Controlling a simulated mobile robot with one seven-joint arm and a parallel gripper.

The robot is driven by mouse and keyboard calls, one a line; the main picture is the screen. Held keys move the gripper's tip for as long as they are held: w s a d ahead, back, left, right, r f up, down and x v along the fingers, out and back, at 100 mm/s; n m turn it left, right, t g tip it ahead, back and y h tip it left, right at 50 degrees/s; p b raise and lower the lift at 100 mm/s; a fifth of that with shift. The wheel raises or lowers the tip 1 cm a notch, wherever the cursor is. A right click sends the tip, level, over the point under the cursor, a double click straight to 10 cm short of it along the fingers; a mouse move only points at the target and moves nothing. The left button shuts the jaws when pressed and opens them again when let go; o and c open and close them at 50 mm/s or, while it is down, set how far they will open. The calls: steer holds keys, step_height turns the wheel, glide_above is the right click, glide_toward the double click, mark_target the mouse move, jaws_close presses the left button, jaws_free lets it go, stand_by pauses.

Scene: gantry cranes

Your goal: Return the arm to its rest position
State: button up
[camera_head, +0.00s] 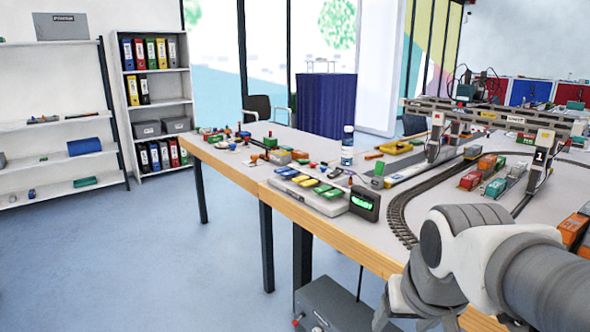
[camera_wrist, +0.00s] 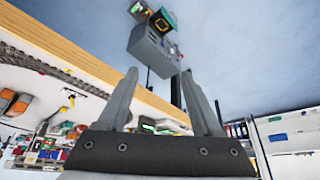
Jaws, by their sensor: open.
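My arm (camera_head: 485,250) shows at the lower right in the head view, bent in front of the table edge. My gripper (camera_wrist: 165,100) shows in the wrist view with its two fingers spread apart and nothing between them. It is open and empty. The wrist picture is tilted, with the table edge running across the upper left and the floor beyond it. In the head view the fingers are hidden or cut off at the bottom edge.
A grey box (camera_head: 335,305) stands below the table. Shelves (camera_head: 155,90) stand at the left. The floor (camera_head: 120,260) at left is clear.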

steer(key=s+a+n, duration=0.1)
steer(key=s, duration=0.5)
step_height(320, 180, up, 23)
steer(key=p, duration=2.3)
steer(key=shift+t, duration=0.3)
steer(key=shift+w+a, duration=0.1)
steer(key=shift+w, duration=0.05)
